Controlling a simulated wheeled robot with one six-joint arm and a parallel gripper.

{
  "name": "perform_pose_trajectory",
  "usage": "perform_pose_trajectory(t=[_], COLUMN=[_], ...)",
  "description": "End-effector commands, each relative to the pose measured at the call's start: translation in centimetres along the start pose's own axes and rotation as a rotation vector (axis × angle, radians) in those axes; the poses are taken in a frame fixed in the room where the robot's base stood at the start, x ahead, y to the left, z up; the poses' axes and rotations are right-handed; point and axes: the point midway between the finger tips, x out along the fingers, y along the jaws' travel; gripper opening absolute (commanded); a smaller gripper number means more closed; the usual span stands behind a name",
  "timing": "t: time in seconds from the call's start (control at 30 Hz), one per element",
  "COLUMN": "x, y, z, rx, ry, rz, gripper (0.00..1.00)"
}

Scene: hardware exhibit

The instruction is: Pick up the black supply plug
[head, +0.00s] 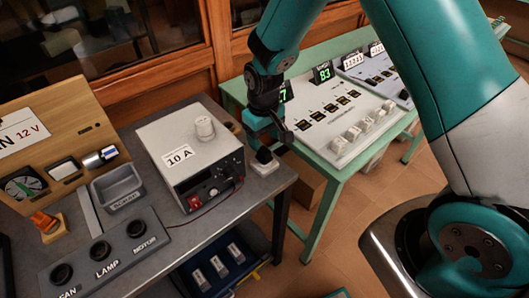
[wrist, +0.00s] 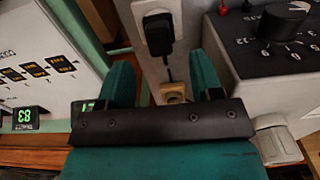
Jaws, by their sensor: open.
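The black supply plug (head: 264,156) sits on a small white socket block (head: 262,168) at the right corner of the grey bench. My gripper (head: 266,137) is just above it, pointing down. In the wrist view the plug (wrist: 164,34) stands on the white block (wrist: 153,10), with a dark cord running from it toward a small pale fitting (wrist: 174,92). My gripper's teal fingers (wrist: 163,80) are open, one on each side of the cord. The plug lies beyond the fingertips in that view, and nothing is held.
The grey power supply marked 10 A (head: 190,160) stands close left of the plug, with a white cylinder (head: 204,126) on top. A green table (head: 318,175) with a switch panel is to the right. A FAN, LAMP, MOTOR panel (head: 105,252) lies at front left.

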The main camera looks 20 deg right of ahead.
Motion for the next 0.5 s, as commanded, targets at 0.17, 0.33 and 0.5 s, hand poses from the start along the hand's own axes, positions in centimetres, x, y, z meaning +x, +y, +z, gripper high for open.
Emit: perform_pose_trajectory(t=[0.17, 0.33, 0.5], x=[1.1, 3.6, 5.4], y=[0.0, 0.1, 0.1], z=[0.0, 0.0, -0.1], rx=[0.0, 0.0, 0.0], ry=[-0.003, -0.004, 0.0], rz=[-0.001, -0.001, 0.0], gripper=[0.6, 0.6, 0.6])
